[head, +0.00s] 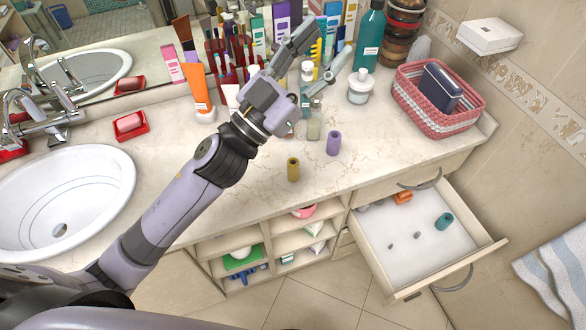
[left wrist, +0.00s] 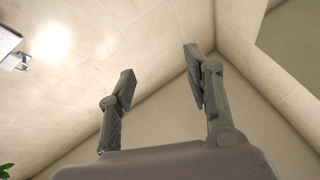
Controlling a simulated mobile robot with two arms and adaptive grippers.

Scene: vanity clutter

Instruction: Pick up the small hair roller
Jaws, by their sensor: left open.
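Several small cylinders look like hair rollers; I cannot tell which one the task means. A mustard one (head: 293,169) and a purple one (head: 333,143) stand upright on the counter, apart from each other. A teal one (head: 444,221) and an orange one (head: 403,197) lie in the open drawer. My left gripper (head: 325,43) is open and empty, raised above the back of the counter, beyond the counter rollers in the picture. In the left wrist view its two fingers (left wrist: 160,82) are spread, with only walls and ceiling behind. My right gripper is not in view.
Tubes and bottles crowd the back of the marble counter (head: 240,180). A white-lidded jar (head: 360,86) and a pink woven basket (head: 437,122) stand at the right. The sink (head: 30,200) is at the left. The drawer (head: 400,250) sticks out. The front counter is mostly clear.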

